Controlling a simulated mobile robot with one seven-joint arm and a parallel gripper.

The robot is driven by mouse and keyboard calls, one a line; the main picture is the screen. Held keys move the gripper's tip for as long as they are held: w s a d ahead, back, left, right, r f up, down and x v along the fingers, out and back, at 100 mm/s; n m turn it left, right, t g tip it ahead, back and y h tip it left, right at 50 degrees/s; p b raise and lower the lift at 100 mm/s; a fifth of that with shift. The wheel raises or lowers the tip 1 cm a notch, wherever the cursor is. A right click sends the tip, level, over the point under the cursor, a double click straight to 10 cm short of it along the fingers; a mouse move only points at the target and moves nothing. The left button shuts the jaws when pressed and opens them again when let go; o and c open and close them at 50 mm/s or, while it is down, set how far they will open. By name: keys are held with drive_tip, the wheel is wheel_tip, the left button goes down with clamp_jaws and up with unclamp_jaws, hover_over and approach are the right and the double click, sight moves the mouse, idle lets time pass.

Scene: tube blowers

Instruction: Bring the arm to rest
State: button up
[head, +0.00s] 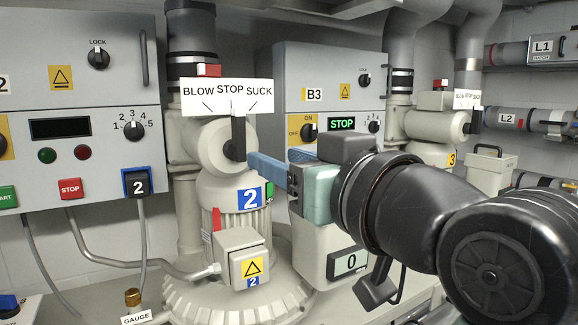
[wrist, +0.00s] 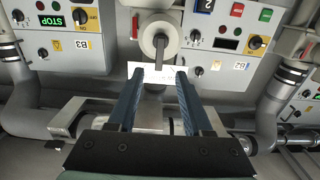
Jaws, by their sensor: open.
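My gripper (head: 268,159) is in front of blower 2 (head: 215,220), its blue fingers reaching left toward the black selector lever (head: 238,132). The lever points straight up, at STOP on the white BLOW STOP SUCK sign (head: 205,97). In the wrist view, which is turned upside down, my gripper (wrist: 158,73) is open with a wide gap and nothing held. There the lever (wrist: 160,44) lines up with the gap, just beyond the fingertips, and I see no contact. My dark arm comes in from the lower right of the head view.
Control box B3 (head: 335,60) with a lit STOP display stands behind my gripper. Another control box (head: 60,60) is at left. Blower 3 (head: 432,125) stands at right, near pipes L1 and L2 (head: 515,119). A brass gauge fitting (head: 133,298) is low at left.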

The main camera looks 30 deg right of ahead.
drive_tip(key=shift+s, duration=0.65)
drive_tip(key=w+a+t+b, duration=0.1)
drive_tip(key=a+t+b, duration=0.3)
drive_tip(key=a, duration=0.4)
drive_tip(key=s+a+t+b, duration=0.4)
drive_tip(key=s+a, duration=0.3)
drive_tip(key=a, duration=0.3)
drive_tip(key=shift+s+r+t+h, duration=0.2)
drive_tip(key=shift+s+t+h, duration=0.15)
drive_tip(key=shift+t, duration=0.35)
